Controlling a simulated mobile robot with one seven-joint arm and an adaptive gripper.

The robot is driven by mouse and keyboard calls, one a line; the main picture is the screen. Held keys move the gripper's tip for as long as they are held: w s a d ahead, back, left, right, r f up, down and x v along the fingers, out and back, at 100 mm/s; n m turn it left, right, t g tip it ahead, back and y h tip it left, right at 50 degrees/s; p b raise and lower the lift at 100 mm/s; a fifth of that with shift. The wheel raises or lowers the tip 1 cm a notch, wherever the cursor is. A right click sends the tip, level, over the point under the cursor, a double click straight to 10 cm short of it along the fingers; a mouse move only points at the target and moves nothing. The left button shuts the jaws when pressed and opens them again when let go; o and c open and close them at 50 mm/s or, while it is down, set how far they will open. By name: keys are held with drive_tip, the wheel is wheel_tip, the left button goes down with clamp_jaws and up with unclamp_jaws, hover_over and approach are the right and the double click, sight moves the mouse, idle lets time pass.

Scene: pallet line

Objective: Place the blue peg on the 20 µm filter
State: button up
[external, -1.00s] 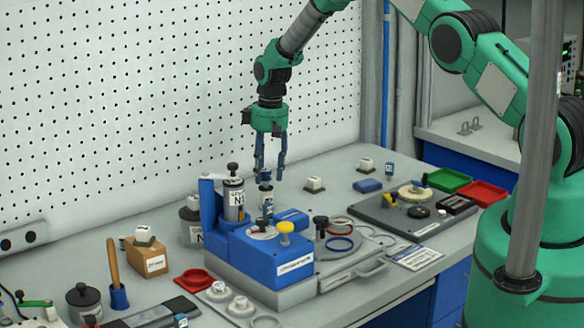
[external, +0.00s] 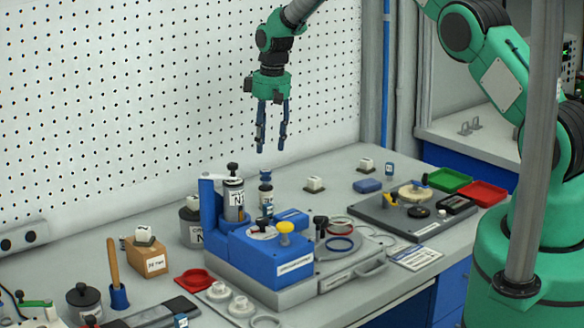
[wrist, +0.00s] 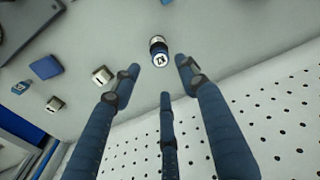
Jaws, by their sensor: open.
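A small dark-blue-topped upright piece (external: 265,176) stands behind the blue machine; it looks like the blue peg. Below its top is a pale, labelled body, which may be the filter. In the wrist view the same piece (wrist: 158,46) shows a blue band, a dark mark on a white end and a silvery part. No 20 µm marking is readable. My gripper (external: 271,146) is open and empty above this piece, clear of it. Its three blue fingers are spread in the wrist view (wrist: 158,70), with the piece beyond the tips.
The blue machine (external: 275,256) stands in front, with a labelled grey cylinder (external: 234,204) to the left. A white-topped block (external: 314,184) and a small blue block (external: 367,186) lie to the right. The pegboard wall (external: 150,90) rises behind.

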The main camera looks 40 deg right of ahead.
drive_tip(key=shift+s+r, duration=0.1)
drive_tip(key=shift+r, duration=1.65)
drive_tip(key=shift+r, duration=0.1)
drive_tip(key=s+a+r+m+t, duration=0.1)
drive_tip(key=s+a+r, duration=0.1)
drive_tip(key=s+r, duration=1.1)
drive_tip(key=s+a+r+t, duration=0.1)
drive_tip(key=s+r, duration=0.8)
drive_tip(key=r, duration=0.9)
drive_tip(key=s+a+r+m+t, duration=0.1)
drive_tip(key=s+r, duration=0.2)
drive_tip(key=s, duration=0.7)
drive_tip(key=s+a+r, duration=0.1)
drive_tip(key=s+r, duration=0.3)
drive_tip(key=s, duration=0.5)
drive_tip(key=s+f+m+t, duration=0.1)
drive_tip(key=s+f, duration=0.1)
drive_tip(key=s, duration=1.6)
drive_tip(key=shift+a+f+t, duration=0.2)
drive_tip(key=shift+f+t, duration=0.15)
drive_tip(key=shift+t, duration=0.05)
